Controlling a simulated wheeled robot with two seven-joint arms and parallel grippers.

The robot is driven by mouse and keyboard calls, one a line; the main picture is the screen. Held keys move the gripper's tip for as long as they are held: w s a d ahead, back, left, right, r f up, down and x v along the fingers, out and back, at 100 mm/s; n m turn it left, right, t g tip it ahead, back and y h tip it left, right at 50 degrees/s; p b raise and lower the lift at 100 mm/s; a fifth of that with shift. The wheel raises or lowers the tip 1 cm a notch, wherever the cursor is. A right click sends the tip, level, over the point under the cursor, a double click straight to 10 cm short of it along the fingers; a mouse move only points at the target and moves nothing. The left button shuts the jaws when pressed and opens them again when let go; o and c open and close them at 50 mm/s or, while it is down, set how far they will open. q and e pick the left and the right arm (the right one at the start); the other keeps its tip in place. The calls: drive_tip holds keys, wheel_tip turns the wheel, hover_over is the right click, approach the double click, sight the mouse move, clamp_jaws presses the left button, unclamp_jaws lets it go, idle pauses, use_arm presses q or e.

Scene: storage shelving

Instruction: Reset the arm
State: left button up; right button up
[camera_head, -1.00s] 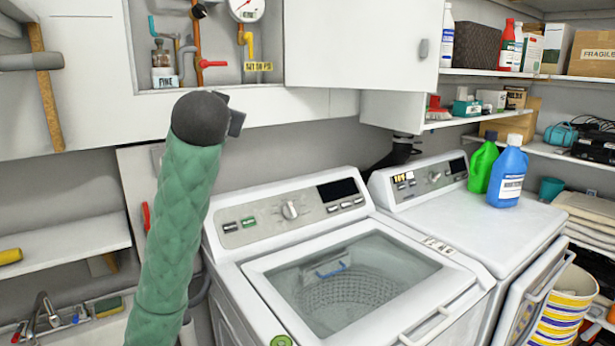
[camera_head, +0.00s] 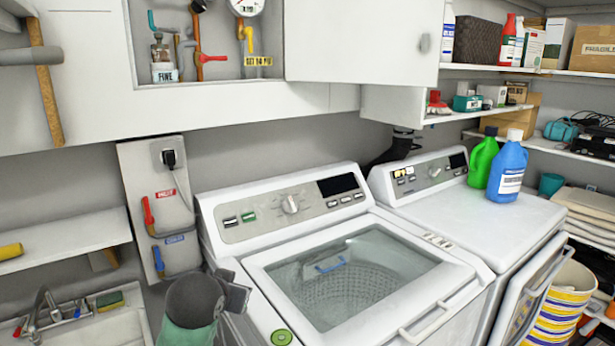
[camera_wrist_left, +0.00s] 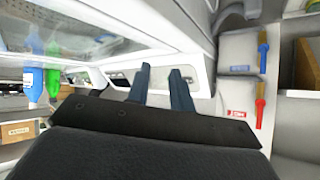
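My left arm's dark end part (camera_head: 200,298), with a bit of green sleeve, shows low in the head view, in front of the washer's left front side. My left gripper (camera_wrist_left: 160,86) shows in the wrist view with its two fingers apart and nothing between them. The fingertips cannot be made out in the head view. The white washer (camera_head: 262,312) with its glass lid closed stands beside the arm. My right gripper is in neither view.
A second white machine (camera_head: 440,210) carries a green bottle (camera_head: 483,160) and a blue bottle (camera_head: 508,170). A valve panel (camera_head: 160,212) is on the wall behind the arm. An open cabinet door (camera_head: 362,45) hangs above. A sink (camera_head: 105,325) is at left.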

use_arm(q)
drive_tip(key=s+f+n+g, duration=0.1)
drive_tip(key=s+f+g, duration=0.8)
drive_tip(key=s+f, duration=2.5)
drive_tip(key=shift+s+f, duration=0.2)
drive_tip(key=shift+s, duration=0.7)
drive_tip(key=shift+d, duration=0.1)
drive_tip(key=shift+o, duration=0.2)
